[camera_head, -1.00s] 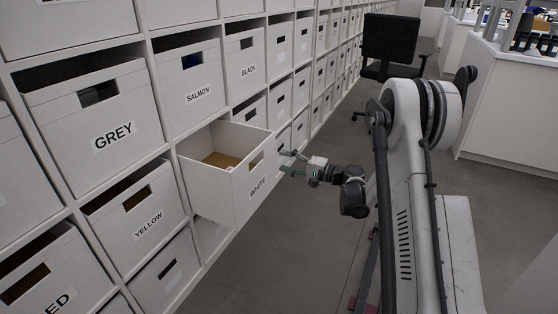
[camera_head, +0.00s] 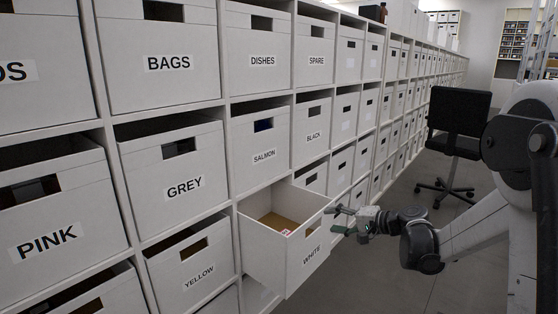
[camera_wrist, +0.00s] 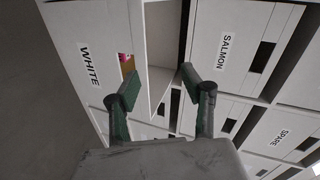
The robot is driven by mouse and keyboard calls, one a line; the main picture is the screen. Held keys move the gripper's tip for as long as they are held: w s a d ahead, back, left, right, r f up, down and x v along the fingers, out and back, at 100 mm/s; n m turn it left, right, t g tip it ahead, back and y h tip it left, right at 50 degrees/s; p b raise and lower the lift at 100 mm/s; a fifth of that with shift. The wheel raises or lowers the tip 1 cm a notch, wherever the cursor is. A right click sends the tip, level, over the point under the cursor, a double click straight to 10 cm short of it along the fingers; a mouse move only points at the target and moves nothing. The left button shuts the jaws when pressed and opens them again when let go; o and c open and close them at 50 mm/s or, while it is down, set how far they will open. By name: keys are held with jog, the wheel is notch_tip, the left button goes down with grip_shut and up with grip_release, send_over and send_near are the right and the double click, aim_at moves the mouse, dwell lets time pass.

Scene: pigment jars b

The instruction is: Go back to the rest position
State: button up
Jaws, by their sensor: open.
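My gripper (camera_head: 338,220) is open and empty, just in front and to the right of the pulled-out white box labelled WHITE (camera_head: 308,262). Its two green-padded fingers (camera_wrist: 155,90) show apart in the wrist view, with nothing between them. The WHITE box also shows in the wrist view (camera_wrist: 92,45), beyond the left finger. Whether a finger touches the box is hard to tell, but a gap seems to lie between them. The box holds a brown content and a small red-and-white item (camera_head: 286,232).
A wall of shelves with labelled boxes, such as SALMON (camera_head: 262,140), GREY (camera_head: 178,172) and YELLOW (camera_head: 195,268), runs along the left. The WHITE box juts into the aisle. A black office chair (camera_head: 455,135) stands farther down. The grey floor (camera_head: 400,290) between is open.

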jog(key=s+a+r+n+g+h, duration=0.1)
jog(key=s+r, duration=0.1)
jog(key=s, duration=0.3)
jog(key=s+a+r+h, duration=0.2)
jog(key=s+r, duration=0.1)
jog(key=s, duration=0.1)
jog(key=s+d+n+h, duration=0.3)
jog(key=s+h, duration=0.1)
jog(key=s, duration=1.1)
jog(key=s+d+n+h, duration=0.2)
jog(key=s+d+h, duration=0.15)
jog(key=s, duration=1.15)
notch_tip(320, 180, up, 17)
jog(key=a+p, duration=0.1)
jog(key=p, duration=1.6)
jog(key=shift+g, duration=0.4)
